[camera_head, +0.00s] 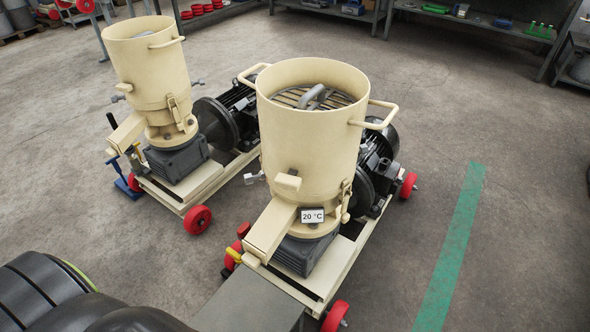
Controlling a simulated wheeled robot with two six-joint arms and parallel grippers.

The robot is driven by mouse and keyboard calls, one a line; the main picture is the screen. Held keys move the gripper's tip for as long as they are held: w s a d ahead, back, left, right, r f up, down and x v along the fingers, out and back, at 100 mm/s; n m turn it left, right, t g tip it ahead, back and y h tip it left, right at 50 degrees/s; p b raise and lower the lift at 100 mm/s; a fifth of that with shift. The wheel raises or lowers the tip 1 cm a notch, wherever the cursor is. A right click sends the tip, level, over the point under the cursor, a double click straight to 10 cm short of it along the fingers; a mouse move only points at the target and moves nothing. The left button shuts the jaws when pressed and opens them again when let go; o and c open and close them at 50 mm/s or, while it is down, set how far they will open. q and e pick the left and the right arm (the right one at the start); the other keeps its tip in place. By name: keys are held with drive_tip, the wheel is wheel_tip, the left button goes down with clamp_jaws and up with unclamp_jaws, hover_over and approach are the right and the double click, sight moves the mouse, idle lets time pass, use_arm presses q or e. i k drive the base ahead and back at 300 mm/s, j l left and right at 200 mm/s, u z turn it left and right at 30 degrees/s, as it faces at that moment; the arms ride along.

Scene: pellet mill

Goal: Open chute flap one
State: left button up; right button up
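Two cream pellet mills stand on the floor. A small yellow part (233,254) shows by the chute's lower end. The farther mill (148,75) at the left has a similar chute (127,133). No number marks either chute, so I cannot tell which flap is one, and the chute mouths face away enough that I cannot tell whether the flaps are open. Neither of my grippers is in view.
Both mills sit on frames with red wheels (197,219). A grey flat-topped block (250,303) stands below the nearer chute. A blue stand (125,186) is beside the farther chute. Shelves (470,22) line the back. Open floor lies right, around a green stripe (455,245).

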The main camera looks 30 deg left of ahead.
sight(253, 257)
drive_tip(key=k+l+u, duration=0.1)
drive_tip(key=u, duration=1.15)
